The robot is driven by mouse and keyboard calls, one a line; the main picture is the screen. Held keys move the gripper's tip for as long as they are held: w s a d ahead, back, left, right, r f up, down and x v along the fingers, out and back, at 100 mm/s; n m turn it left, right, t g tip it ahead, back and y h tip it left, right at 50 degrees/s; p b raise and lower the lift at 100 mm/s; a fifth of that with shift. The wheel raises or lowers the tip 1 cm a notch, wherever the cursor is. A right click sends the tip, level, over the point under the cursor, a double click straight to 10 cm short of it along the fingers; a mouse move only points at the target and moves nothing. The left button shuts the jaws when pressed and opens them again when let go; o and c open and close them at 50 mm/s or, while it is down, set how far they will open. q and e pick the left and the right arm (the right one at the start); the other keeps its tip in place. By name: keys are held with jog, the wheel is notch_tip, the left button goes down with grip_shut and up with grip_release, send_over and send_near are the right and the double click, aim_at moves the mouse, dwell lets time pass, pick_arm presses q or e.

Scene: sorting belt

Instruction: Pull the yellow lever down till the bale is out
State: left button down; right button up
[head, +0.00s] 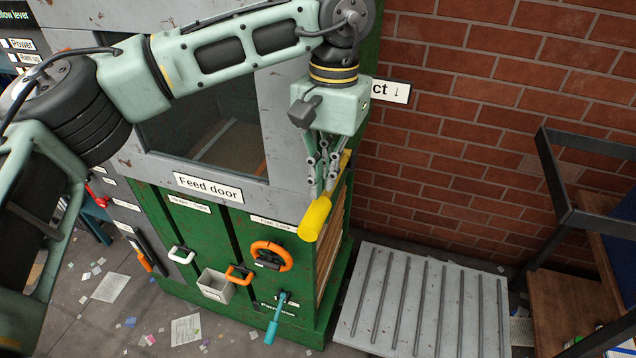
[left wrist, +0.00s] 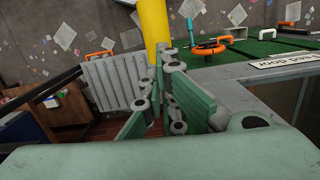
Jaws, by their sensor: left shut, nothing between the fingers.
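The yellow lever (head: 316,217) sticks out at the right front corner of the green and grey machine, its thick round handle pointing toward me and down. It also shows in the left wrist view (left wrist: 153,22), just beyond the fingertips. My left gripper (head: 320,185) points down, shut and empty, right at the lever; the fingers hide part of its arm. I cannot tell whether they touch it. Brown layered material, probably the bale (head: 333,245), shows in the machine's right side, behind the green front edge. My right gripper is not in view.
A ribbed grey platform (head: 420,305) lies empty on the floor right of the machine. A dark metal frame (head: 575,215) stands at the far right. The front carries an orange handwheel (head: 272,254) and a teal handle (head: 273,325). Paper scraps litter the floor.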

pick_arm(q)
jog(key=shift+a+r, duration=0.1)
notch_tip(320, 180, up, 12)
jog(key=w, duration=0.1)
jog(key=shift+d, duration=0.3)
dwell(0.5)
